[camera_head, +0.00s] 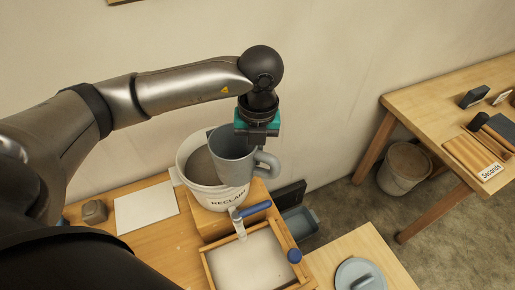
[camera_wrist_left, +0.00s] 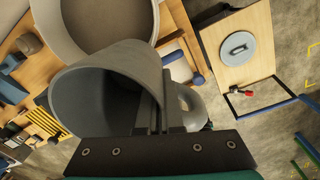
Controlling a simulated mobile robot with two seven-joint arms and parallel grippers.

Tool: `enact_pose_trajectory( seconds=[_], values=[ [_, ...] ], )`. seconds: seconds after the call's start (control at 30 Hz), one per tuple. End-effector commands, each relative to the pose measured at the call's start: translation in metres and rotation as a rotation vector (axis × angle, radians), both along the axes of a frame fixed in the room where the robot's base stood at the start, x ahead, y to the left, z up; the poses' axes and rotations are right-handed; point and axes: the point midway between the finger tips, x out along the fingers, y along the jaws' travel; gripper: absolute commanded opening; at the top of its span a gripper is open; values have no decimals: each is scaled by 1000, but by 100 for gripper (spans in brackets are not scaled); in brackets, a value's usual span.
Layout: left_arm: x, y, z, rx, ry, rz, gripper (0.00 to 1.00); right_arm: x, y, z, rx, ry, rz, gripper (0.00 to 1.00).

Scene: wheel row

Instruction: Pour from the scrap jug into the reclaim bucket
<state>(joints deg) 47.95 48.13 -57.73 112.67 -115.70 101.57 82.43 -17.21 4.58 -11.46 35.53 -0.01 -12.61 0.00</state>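The scrap jug (camera_head: 230,158) is a grey mug-shaped vessel with a loop handle on its right. My left gripper (camera_head: 258,130) is shut on it near the handle side and holds it up at the right part of the reclaim bucket's mouth. The white reclaim bucket (camera_head: 207,196), marked RECLAIM, holds a grey-brown mass. In the left wrist view, the fingers (camera_wrist_left: 165,125) grip the jug (camera_wrist_left: 140,65) beside its handle, with the bucket (camera_wrist_left: 42,22) beyond. The jug's inside is dark, and I cannot tell what it holds. My right gripper is not in view.
A wooden-framed tray (camera_head: 250,262) with a pale surface and a blue-handled tool (camera_head: 254,208) is in front of the bucket. A white sheet (camera_head: 147,207) lies left. A round grey lid (camera_head: 360,274) is on the right board. Another bucket (camera_head: 404,168) stands on the floor.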

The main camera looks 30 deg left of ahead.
Motion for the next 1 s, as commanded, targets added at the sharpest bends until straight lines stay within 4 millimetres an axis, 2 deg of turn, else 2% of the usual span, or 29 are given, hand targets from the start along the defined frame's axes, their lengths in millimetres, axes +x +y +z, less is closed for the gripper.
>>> enact_pose_trajectory(
  seconds=[0.3, 0.7, 1.0],
  values=[
    [0, 0, 3, -1, -1, 1, 0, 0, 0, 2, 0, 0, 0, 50],
    [0, 0, 31, -3, -1, 1, 0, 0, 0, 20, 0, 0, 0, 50],
    [0, 0, 31, -2, 0, 0, 0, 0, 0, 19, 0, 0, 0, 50]
  ],
)
